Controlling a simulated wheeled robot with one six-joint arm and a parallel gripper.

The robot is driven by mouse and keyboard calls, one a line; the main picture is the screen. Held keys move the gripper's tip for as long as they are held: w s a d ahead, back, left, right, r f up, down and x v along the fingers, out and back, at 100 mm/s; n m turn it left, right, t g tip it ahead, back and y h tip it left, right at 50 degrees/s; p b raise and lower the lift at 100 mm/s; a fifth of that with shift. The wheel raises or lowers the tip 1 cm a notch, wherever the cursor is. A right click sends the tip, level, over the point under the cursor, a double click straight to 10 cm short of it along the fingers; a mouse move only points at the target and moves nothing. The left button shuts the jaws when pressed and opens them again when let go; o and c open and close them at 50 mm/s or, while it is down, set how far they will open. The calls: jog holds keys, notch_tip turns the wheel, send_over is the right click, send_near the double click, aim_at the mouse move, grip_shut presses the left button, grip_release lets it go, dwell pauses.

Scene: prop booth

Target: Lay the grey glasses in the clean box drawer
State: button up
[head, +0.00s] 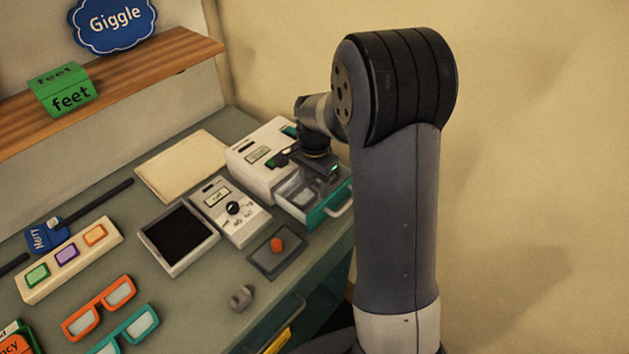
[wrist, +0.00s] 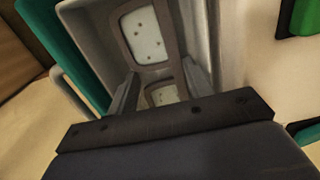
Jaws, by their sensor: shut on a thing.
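The grey glasses (wrist: 177,62) show in the wrist view, with pale, dark-speckled lenses between the two fingers. My gripper (wrist: 160,85) is shut on them; the finger body hides their near end. In the head view my gripper (head: 316,170) points down over the open drawer (head: 333,207) of the white box (head: 261,155). The drawer has a teal front and a pale handle. The grey glasses (head: 306,194) show there only faintly, low at the drawer. The drawer's teal front (wrist: 62,48) is at the left in the wrist view. I cannot tell whether the glasses touch the drawer floor.
A knob device (head: 222,202), a black-faced tray (head: 178,236) and an orange-button pad (head: 267,258) lie left of the drawer. Orange glasses (head: 76,325), teal glasses (head: 113,335) and a small grey block (head: 241,297) lie nearer. A wooden shelf (head: 130,70) runs behind.

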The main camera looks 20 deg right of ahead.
jog(key=o, duration=1)
jog(key=shift+c, duration=0.3)
jog(key=shift+o, duration=0.4)
jog(key=shift+o, duration=0.9)
jog(key=shift+r+p, duration=0.6)
jog(key=shift+r, duration=0.2)
jog(key=shift+w+r+p, duration=0.1)
jog(key=shift+r+p, duration=0.4)
jog(key=shift+r, duration=0.15)
jog(key=shift+r+p, duration=1.9)
jog(key=shift+r, duration=0.7)
